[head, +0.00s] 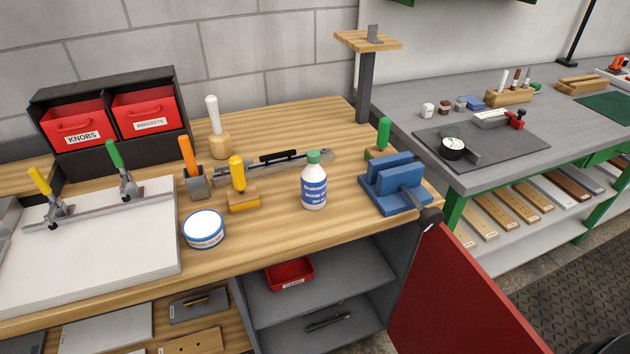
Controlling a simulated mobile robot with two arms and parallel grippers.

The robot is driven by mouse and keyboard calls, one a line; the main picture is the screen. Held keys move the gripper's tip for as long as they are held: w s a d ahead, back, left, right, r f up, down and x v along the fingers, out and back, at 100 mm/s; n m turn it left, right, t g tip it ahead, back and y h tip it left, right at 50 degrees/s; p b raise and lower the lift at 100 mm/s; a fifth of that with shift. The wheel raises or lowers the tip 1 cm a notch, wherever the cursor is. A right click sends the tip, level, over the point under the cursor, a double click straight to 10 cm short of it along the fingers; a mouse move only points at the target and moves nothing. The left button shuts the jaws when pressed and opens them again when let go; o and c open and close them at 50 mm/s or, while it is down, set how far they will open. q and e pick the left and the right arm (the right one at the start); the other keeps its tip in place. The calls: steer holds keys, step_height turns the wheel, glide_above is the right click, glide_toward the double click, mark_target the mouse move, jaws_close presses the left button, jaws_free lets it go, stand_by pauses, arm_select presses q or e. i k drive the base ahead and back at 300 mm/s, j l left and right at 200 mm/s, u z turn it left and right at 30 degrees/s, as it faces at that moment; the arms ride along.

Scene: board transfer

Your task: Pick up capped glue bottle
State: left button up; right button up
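A white glue bottle (314,186) with a blue label and a green cap stands upright near the front of the wooden workbench (270,230). The cap is on the bottle. Neither of my grippers shows in the head view, and nothing touches the bottle.
A blue vise (395,188) stands right of the bottle, and a green-handled tool (384,134) is behind the vise. A round white tub (204,229) and a yellow-handled brush (241,190) are to its left. A red cabinet door (455,305) hangs open below.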

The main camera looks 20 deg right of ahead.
mark_target(313, 179)
steer(key=k+j+u, duration=0.25)
steer(key=k, duration=0.2)
steer(key=k+j+u, duration=0.2)
steer(key=k, duration=0.25)
